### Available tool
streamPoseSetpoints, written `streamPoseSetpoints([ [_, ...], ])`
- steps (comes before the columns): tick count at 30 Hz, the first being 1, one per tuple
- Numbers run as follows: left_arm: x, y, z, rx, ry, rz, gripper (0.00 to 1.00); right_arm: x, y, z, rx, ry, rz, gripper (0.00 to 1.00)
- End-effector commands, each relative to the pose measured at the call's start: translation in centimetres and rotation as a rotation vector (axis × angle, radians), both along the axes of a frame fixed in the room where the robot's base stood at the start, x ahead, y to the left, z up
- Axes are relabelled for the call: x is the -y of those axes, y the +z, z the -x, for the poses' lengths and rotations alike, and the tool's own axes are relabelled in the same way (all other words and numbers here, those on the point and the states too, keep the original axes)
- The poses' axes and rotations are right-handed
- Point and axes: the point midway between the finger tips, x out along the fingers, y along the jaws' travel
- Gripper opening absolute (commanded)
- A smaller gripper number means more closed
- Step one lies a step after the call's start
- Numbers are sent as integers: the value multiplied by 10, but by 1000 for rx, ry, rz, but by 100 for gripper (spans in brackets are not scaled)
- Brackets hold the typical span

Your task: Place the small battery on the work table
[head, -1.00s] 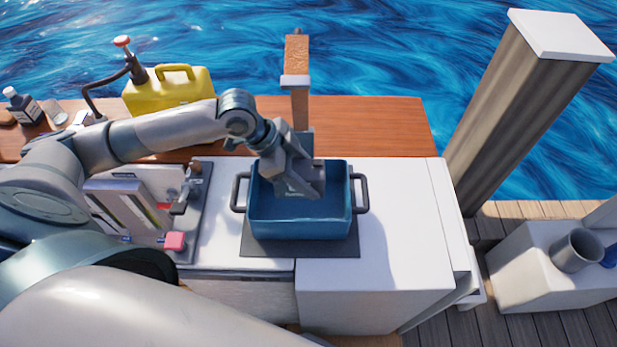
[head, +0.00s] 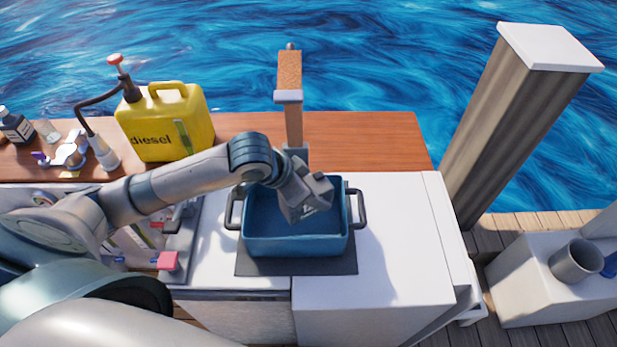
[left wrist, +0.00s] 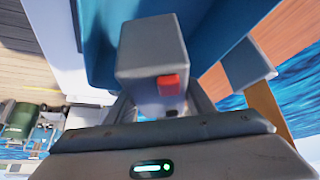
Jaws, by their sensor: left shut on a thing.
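My left gripper (head: 312,200) is over the blue tray (head: 295,245) in the head view, with its wrist bent down toward it. In the left wrist view, my left gripper (left wrist: 160,108) is shut on the small battery (left wrist: 150,48), a grey box with a red terminal. I cannot clearly make out the battery in the head view. The tray stands on a dark mat on the white work table (head: 400,240). The tray's blue wall (left wrist: 200,30) shows close behind the battery. I cannot tell whether the battery touches the tray. My right gripper is not in view.
A yellow diesel can (head: 165,130), a dark bottle (head: 15,125) and small items stand on the wooden counter (head: 370,135) behind. A wooden post (head: 290,110) rises behind the tray. The white top right of the tray is clear. A thick post (head: 510,130) stands farther right.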

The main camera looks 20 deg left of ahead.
Motion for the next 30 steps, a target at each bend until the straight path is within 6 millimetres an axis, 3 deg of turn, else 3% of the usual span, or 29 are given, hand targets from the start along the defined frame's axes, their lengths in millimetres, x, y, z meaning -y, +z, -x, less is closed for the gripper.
streamPoseSetpoints([
  [12, -2, 14, -15, 3, 513, 6, 0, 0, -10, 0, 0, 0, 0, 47],
  [27, -5, 17, -15, 2, 613, 2, 0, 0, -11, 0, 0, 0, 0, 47],
  [30, -5, 17, -15, 2, 612, 2, 0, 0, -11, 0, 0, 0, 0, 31],
])
